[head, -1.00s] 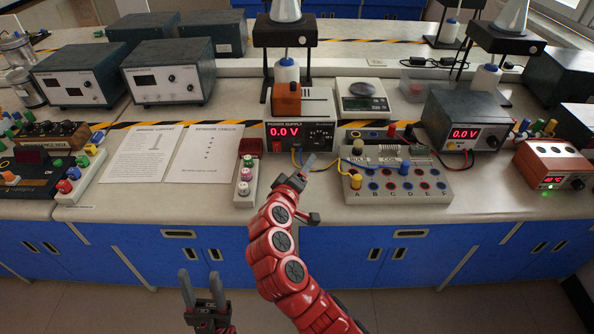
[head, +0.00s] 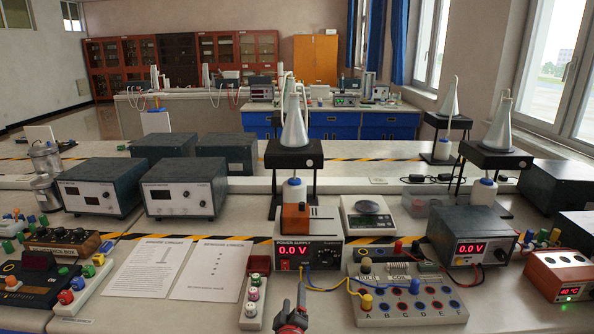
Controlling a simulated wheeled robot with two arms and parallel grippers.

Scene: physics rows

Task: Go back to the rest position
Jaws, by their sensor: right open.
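My right gripper (head: 293,312) shows at the bottom middle of the head view, cut off by the lower edge. It is open, and no held thing shows in it. It appears in front of the power supply (head: 308,254), between the strip of coloured knobs (head: 254,294) and the terminal board (head: 410,312). A yellow lead (head: 335,285) runs from the power supply to the yellow plug (head: 366,301) at terminal A. My left gripper is out of view.
Two printed sheets (head: 212,270) lie flat left of the knob strip. A scale (head: 366,217) and a second red-display supply (head: 470,240) stand to the right. Dark instrument boxes (head: 184,188) stand at left. A conical flask on a stand (head: 293,156) rises behind the power supply.

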